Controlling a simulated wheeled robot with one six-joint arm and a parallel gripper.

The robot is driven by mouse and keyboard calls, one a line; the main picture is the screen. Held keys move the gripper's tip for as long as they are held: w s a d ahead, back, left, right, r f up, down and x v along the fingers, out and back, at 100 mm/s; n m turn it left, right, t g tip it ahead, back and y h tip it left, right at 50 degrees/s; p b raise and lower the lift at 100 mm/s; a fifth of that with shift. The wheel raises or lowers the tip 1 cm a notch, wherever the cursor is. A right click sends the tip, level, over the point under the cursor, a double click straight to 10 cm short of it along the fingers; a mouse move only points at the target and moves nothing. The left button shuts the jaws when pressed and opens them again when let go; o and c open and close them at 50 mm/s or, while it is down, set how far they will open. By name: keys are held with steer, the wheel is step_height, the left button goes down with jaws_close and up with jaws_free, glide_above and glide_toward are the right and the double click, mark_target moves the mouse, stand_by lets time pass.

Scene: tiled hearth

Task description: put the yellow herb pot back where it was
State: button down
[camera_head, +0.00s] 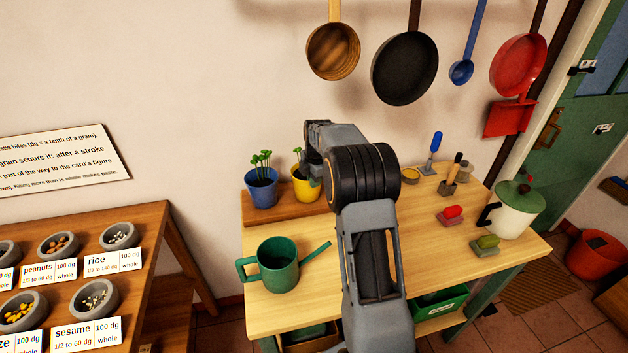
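The yellow herb pot (306,187) with green sprouts stands on the raised wooden ledge (287,207) at the back left of the table. A blue herb pot (261,190) with sprouts stands to its left. My arm reaches over the table from the front, and its end is at the yellow pot's right side, covering part of that pot. My gripper's fingers are mostly hidden behind my arm, so I cannot tell whether they are touching or holding the pot.
A green watering can (277,265) stands front left on the table (315,311), spout pointing right. A cream kettle with a green lid (515,210) stands at the right edge. Small tools and red and green items on blocks lie right of my arm. Pans hang above.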

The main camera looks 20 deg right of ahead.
steer(key=c, duration=1.7)
jaws_free()
steer(key=shift+f, duration=0.1)
steer(key=shift+c, duration=0.2)
steer(key=o, duration=0.4)
steer(key=s+a+r+m, duration=0.5)
steer(key=s+r, duration=0.2)
steer(key=r, duration=0.4)
steer(key=s+a+f+m+t, duration=0.1)
steer(key=s+a+f+m, duration=0.1)
steer(key=s+a+m, duration=0.2)
steer(key=s+a+f+m+t, duration=0.1)
steer(key=s+a+m, duration=0.4)
steer(key=s+m, duration=0.5)
steer(key=s+f, duration=0.1)
steer(key=s, duration=0.6)
steer(key=shift+t, duration=0.3)
steer(key=shift+s+a, duration=0.1)
